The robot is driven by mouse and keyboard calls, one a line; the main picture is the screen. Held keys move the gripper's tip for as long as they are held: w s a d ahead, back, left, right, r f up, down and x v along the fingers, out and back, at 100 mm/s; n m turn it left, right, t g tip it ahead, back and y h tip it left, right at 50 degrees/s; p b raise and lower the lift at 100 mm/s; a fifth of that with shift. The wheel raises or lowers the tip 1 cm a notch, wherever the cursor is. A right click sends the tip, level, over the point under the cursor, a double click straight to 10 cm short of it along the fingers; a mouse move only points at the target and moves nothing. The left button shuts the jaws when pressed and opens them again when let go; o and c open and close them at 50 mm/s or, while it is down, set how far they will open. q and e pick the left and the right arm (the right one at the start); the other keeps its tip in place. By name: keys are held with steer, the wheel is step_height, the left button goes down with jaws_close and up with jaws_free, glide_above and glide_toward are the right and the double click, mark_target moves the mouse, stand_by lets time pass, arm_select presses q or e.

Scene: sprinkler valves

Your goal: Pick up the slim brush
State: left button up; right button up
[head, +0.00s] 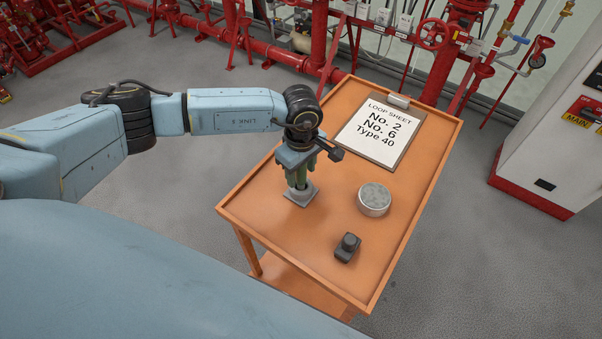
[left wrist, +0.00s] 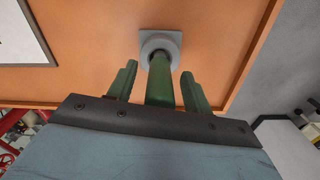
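The slim brush (left wrist: 160,83) shows in the left wrist view as a green round handle with a dark lower end, standing in a grey holder with a square base (left wrist: 161,41). The holder (head: 301,195) also shows in the head view, on the orange table top. My left gripper (head: 299,178) points down above the holder. Its two green fingers stand on either side of the handle, with gaps visible between them and it in the left wrist view. It looks open around the handle. The brush's lower part is hidden in the holder. My right gripper is not in view.
The orange cart (head: 285,232) has a raised rim. On it are a clipboard (head: 381,136) with a loop sheet, a round grey tin (head: 374,199) and a small dark block with a knob (head: 347,247). Red pipes (head: 330,50) stand behind; a white cabinet (head: 548,135) is at right.

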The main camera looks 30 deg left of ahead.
arm_select(q)
steer(key=c, duration=1)
steer(key=shift+c, duration=0.2)
